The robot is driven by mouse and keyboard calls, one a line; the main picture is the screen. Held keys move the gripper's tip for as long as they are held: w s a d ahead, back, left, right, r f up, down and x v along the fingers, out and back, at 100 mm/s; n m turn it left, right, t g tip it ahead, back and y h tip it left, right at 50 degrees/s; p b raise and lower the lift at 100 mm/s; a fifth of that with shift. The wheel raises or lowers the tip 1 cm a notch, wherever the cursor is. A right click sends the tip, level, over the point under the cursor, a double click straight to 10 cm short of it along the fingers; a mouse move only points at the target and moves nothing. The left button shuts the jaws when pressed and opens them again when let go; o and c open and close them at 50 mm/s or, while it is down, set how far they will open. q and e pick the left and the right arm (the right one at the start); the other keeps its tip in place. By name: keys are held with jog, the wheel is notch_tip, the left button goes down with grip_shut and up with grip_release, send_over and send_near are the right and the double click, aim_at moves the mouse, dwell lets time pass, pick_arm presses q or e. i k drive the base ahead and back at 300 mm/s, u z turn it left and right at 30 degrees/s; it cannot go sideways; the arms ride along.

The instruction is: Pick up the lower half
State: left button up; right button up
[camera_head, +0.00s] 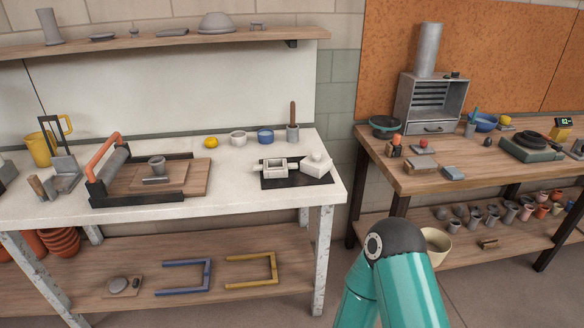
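Two white mould-like pieces lie on a black mat (297,184) near the right end of the white worktable. The left piece (273,168) is a low open box with a hollow in its top and a small stub on its left side. The right piece (316,164) is blockier, turned at an angle, with a rounded knob on top. I cannot tell for certain which is the lower half. A teal arm link of mine with a dark joint shows at the bottom, right of centre. Neither gripper is in view.
A slab roller (115,160) with an orange handle stands on the worktable (240,205), left of the mat. A yellow ball (211,142), small bowls and a tool cup (292,133) stand behind. A wooden table (400,184) with pottery is at right, beyond a gap.

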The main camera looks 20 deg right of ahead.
aim_at(277, 169)
jog(key=i, duration=0.9)
